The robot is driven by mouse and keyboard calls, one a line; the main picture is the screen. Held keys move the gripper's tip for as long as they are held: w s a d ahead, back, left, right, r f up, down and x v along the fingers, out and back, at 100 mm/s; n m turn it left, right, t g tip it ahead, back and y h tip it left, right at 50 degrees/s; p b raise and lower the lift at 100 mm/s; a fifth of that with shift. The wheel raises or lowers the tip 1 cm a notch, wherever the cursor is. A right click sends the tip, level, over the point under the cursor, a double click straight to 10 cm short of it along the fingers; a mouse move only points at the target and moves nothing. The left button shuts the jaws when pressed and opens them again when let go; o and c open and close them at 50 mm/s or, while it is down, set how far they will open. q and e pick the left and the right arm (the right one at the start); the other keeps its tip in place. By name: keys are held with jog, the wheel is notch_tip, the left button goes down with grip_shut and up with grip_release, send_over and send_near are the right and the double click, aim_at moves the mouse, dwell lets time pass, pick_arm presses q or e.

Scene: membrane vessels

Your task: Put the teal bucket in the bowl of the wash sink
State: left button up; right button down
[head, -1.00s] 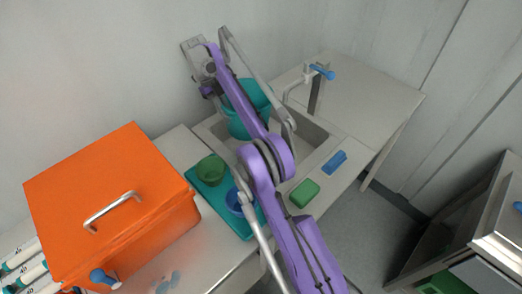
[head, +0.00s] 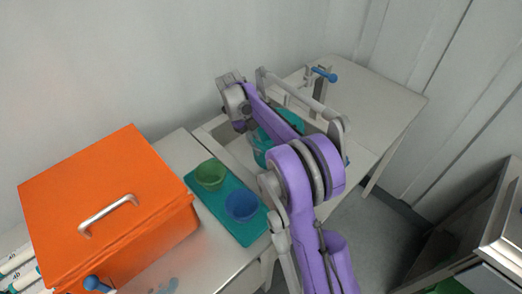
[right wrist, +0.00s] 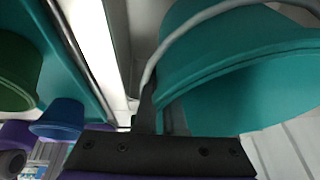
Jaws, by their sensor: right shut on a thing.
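The teal bucket (head: 259,143) is over or within the bowl of the wash sink (head: 236,152) in the head view, partly hidden behind my right arm. I cannot tell whether it touches the bowl's floor. In the right wrist view the bucket (right wrist: 220,65) fills the upper right and looks tilted. My left gripper is not in view.
A teal tray (head: 246,232) with a green bowl (head: 210,174) and a blue bowl (head: 242,205) lies left of the sink. A tap with a blue lever (head: 324,74) stands behind the bowl. An orange box (head: 95,195) stands at left. The right counter (head: 372,98) is clear.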

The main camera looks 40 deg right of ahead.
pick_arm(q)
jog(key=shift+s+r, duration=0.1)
pick_arm(e)
jog(key=shift+s+d+f, duration=0.15)
jog(key=shift+s+f, duration=0.05)
jog(key=shift+s, duration=0.25)
jog(key=shift+s+d+f, duration=0.1)
jog(key=shift+s+f, duration=0.05)
jog(key=shift+s, duration=0.25)
jog(key=shift+w+f, duration=0.15)
jog(key=shift+f, duration=0.1)
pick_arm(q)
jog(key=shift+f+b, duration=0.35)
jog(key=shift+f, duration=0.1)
pick_arm(e)
jog(key=shift+f, duration=0.6)
jog(key=c, duration=1)
grip_release()
jog(key=shift+r, duration=0.1)
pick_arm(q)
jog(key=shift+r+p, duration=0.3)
pick_arm(e)
jog(key=shift+r, duration=0.35)
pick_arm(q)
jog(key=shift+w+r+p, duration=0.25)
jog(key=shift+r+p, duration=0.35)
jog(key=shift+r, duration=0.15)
pick_arm(e)
jog(key=v, duration=1.2)
jog(key=shift+r, duration=0.25)
